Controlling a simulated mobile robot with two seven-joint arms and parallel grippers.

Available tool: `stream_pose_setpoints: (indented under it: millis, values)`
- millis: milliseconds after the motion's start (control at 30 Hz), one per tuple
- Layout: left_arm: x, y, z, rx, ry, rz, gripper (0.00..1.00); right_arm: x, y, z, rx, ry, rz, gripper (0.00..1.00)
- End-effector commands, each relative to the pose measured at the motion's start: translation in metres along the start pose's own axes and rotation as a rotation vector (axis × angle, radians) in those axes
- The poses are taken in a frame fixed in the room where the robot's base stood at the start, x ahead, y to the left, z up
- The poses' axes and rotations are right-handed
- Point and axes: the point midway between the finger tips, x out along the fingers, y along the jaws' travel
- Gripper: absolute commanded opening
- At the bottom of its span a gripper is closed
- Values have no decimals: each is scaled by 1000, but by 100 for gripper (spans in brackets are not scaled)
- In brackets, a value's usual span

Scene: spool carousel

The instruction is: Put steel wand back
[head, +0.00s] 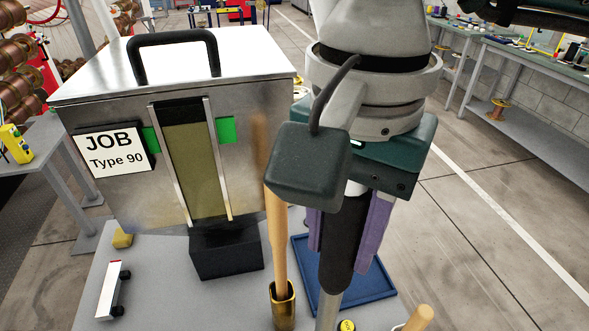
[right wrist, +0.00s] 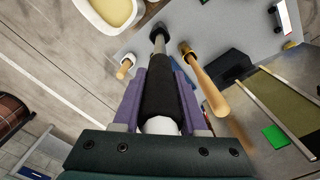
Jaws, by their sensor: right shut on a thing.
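The steel wand has a black grip (head: 340,245) and a bare metal shaft (head: 327,312) that runs down out of the head view. My right gripper (head: 345,235) has purple fingers on either side of the black grip and is shut on it. In the right wrist view my right gripper (right wrist: 160,105) holds the grip (right wrist: 162,92), and the shaft (right wrist: 158,48) points away to a dark round piece (right wrist: 157,33). I cannot tell whether that piece is the wand's end or a holder around it. My left gripper is not in view.
A wooden stick (head: 278,240) stands in a brass cup (head: 283,312), left of the wand. Another wooden handle (head: 420,319) is at the right. A blue tray (head: 375,292) lies behind. A metal box labelled JOB Type 90 (head: 190,75) stands left. A pale bowl (right wrist: 112,10) shows beyond.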

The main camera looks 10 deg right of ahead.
Motion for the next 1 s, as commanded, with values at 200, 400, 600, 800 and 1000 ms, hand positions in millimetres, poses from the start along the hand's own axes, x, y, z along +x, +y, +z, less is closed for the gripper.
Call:
stream_pose_setpoints:
  millis: [200,400,600,800,1000]
  values:
    - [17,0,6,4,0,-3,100,35,5,4,-8,-1,1,0]
    - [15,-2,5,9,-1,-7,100,34,5,4,-9,0,0,0]
    - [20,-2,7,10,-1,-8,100,38,5,4,-9,1,0,0]
    - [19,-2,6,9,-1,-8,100,37,5,4,-8,0,2,60]
    - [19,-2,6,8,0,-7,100,37,5,4,-8,0,2,72]
